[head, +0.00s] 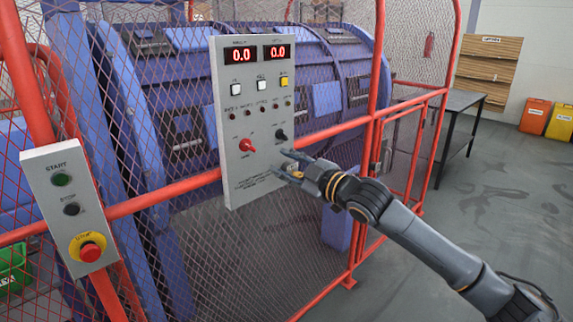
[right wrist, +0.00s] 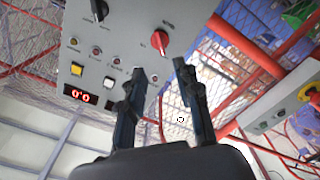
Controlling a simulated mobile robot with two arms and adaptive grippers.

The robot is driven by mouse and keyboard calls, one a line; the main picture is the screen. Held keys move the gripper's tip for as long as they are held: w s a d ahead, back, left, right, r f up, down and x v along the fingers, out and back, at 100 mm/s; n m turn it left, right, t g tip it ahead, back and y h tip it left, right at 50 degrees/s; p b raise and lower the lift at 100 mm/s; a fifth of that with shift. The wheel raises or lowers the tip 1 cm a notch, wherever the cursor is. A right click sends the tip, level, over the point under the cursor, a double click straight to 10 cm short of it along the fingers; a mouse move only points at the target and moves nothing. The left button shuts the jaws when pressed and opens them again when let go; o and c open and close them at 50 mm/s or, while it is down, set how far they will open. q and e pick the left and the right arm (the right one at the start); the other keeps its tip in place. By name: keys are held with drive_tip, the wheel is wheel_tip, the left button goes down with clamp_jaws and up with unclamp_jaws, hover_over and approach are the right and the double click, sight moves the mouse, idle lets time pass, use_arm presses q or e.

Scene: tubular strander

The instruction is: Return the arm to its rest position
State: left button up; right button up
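My right arm (head: 430,245) reaches in from the lower right of the head view. My right gripper (head: 281,163) is in front of the lower right part of the grey control panel (head: 240,120), just below the black knob (head: 281,135). In the right wrist view the two fingers of the gripper (right wrist: 158,68) stand apart with nothing between them. The panel (right wrist: 125,20) shows beyond them, with the red knob (right wrist: 160,41) above the gap between the tips. Whether a finger touches the panel I cannot tell. My left gripper is not in view.
A red-framed mesh fence (head: 180,190) carries the panel and a start/stop box (head: 70,205) at left. The blue strander (head: 180,100) is behind it. At right are a dark table (head: 460,102) and orange and yellow bins (head: 535,116). The floor (head: 490,205) at right is clear.

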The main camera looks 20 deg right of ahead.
idle(0.4)
drive_tip(key=w+d+f+m+g+h, duration=0.1)
drive_tip(key=d+f+m+h, duration=0.15)
drive_tip(key=f, duration=1.05)
drive_tip(key=w+d+f+m+g+h, duration=0.2)
drive_tip(key=d+f+m, duration=0.1)
drive_tip(key=f, duration=0.9)
drive_tip(key=s+f+m+g+h, duration=0.1)
drive_tip(key=s+f+g, duration=0.1)
drive_tip(key=s+f, duration=0.65)
drive_tip(key=s+d+f+m+g, duration=0.1)
drive_tip(key=s+f, duration=0.3)
drive_tip(key=f, duration=1)
drive_tip(key=s+f+m+g+h, duration=0.1)
drive_tip(key=s+f+g, duration=0.1)
drive_tip(key=s+f, duration=0.65)
drive_tip(key=s+a+f+m+g, duration=0.1)
drive_tip(key=s+a+f+g, duration=0.15)
drive_tip(key=s+f, duration=1.1)
drive_tip(key=s+a+f+g, duration=0.1)
drive_tip(key=s+a+f, duration=0.1)
drive_tip(key=s, duration=0.7)
drive_tip(key=s+a+f+m+g, duration=0.1)
drive_tip(key=s+a+f+g, duration=0.1)
drive_tip(key=s, duration=0.7)
drive_tip(key=s+a+f+g, duration=0.2)
drive_tip(key=s+f, duration=0.4)
drive_tip(key=s, duration=0.3)
drive_tip(key=shift+a, duration=0.85)
